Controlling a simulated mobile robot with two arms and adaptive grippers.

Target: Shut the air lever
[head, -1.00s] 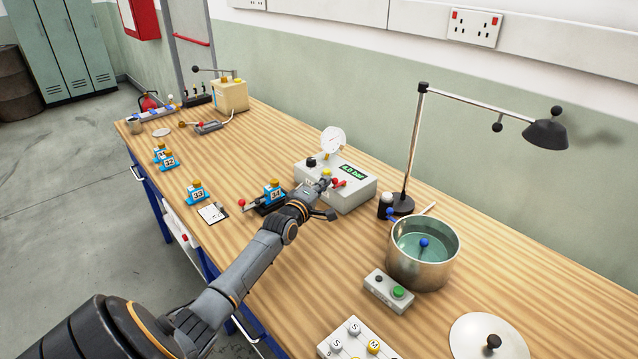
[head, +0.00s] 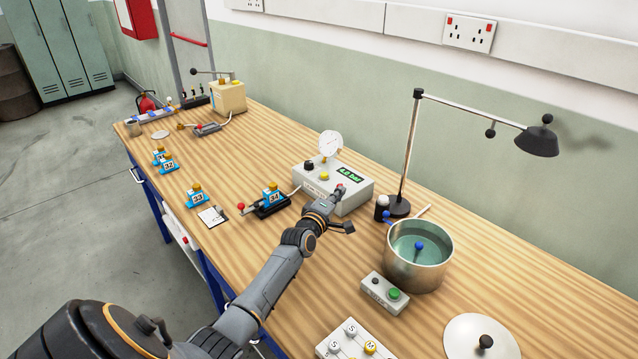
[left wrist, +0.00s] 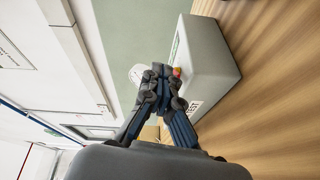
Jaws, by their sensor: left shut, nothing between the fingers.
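The air box (head: 342,199) is a pale box on the bench with a round gauge (head: 331,144), a green display (head: 349,173), a black knob and a yellow knob on top. A red lever tip (head: 340,187) shows at its top front, largely hidden by my left gripper (head: 335,193). The gripper is shut and empty, its fingertips at the lever; I cannot tell whether they touch. In the left wrist view the closed fingertips (left wrist: 163,80) lie beside the red tip (left wrist: 177,71) at the box's edge (left wrist: 213,65). My right gripper is out of view.
A blue block marked 34 (head: 271,198) sits in a black fixture just left of the box. The lamp (head: 405,150), a steel pot (head: 420,262) and a button box (head: 385,293) stand to the right.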

